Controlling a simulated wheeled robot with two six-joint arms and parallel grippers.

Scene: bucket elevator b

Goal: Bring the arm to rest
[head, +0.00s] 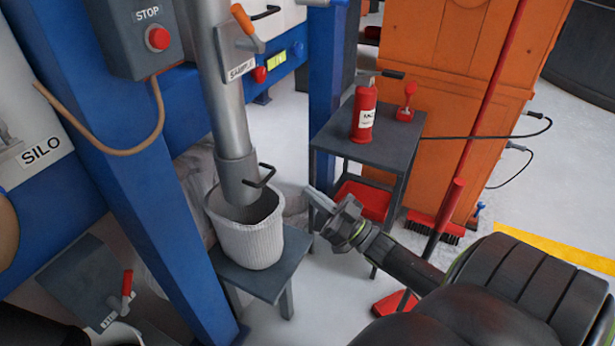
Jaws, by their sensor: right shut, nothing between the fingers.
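My right arm comes in from the lower right. Its gripper (322,203) is shut and empty, in the air to the right of the white woven bucket (246,243). The fingers point up and left, and in the picture they are apart from the bucket's rim. My left gripper does not show; a dark shape at the lower left corner is too cut off to tell.
The bucket stands on a grey stool (283,275) under a metal pipe (225,110) with a black handle. A grey cart (375,147) holds a red bottle (364,108). A red broom (437,226) leans by the orange cabinet (463,70). A blue post (160,220) stands left.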

